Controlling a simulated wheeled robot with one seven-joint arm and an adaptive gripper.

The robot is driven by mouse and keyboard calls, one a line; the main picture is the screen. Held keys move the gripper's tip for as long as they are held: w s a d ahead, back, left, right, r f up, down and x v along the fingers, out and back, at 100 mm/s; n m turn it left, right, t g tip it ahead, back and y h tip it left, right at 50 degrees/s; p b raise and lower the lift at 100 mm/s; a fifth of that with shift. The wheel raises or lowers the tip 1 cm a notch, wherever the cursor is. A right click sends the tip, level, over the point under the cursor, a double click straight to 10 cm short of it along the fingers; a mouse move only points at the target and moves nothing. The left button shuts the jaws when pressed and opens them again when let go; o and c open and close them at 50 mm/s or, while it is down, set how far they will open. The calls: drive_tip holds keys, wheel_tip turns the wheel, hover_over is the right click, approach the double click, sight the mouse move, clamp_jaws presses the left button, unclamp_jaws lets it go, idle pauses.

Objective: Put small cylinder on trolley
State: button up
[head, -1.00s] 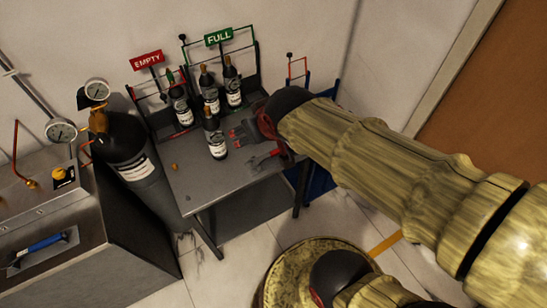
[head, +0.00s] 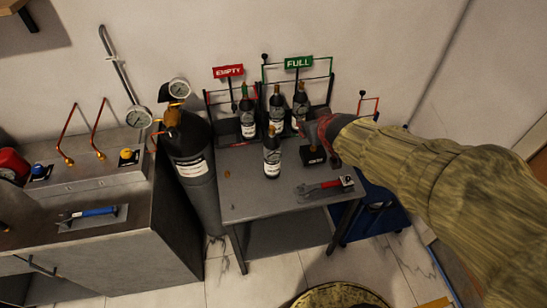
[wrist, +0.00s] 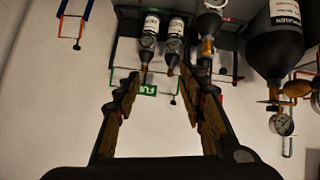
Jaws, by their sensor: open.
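A small dark cylinder (head: 272,158) with a white label and orange-brown top stands upright near the middle of the grey table (head: 250,205). Similar cylinders stand behind it: one (head: 247,118) under the red EMPTY sign, two (head: 301,103) under the green FULL sign. My gripper (head: 326,140) is over the table's right part, right of the front cylinder and apart from it. In the wrist view my open, empty fingers (wrist: 162,78) point toward the inverted cylinders (wrist: 149,35). A blue trolley-like frame (head: 378,218) stands right of the table, partly hidden by my arm.
A large black gas cylinder (head: 188,160) with a gauge stands left of the table, beside a metal bench (head: 135,235). The table's front left is mostly clear.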

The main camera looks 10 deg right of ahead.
sight(273, 132)
drive_tip(key=w+a+f+n+y, duration=0.1)
drive_tip(key=w+a+f+y, duration=0.1)
drive_tip(key=w+f, duration=0.1)
drive_tip(key=w+a+f+n+t+y, duration=0.1)
drive_tip(key=w+a+f+y, duration=0.1)
drive_tip(key=f, duration=0.3)
drive_tip(key=w+a+f+n+t+y, duration=0.1)
drive_tip(key=w+a+f+y, duration=0.1)
drive_tip(key=w+a+f, duration=0.2)
drive_tip(key=shift+w+f, duration=0.1)
drive_tip(key=shift+w, duration=0.35)
drive_tip(key=shift+b+x, duration=0.35)
drive_tip(key=shift+x, duration=0.9)
drive_tip(key=shift+y, duration=0.3)
drive_tip(key=b+x, duration=0.1)
drive_tip(key=x, duration=0.4)
drive_tip(key=shift+b, duration=0.3)
drive_tip(key=shift+c, duration=1)
drive_tip(key=c, duration=0.8)
drive_tip(key=shift+d, duration=0.1)
clamp_jaws()
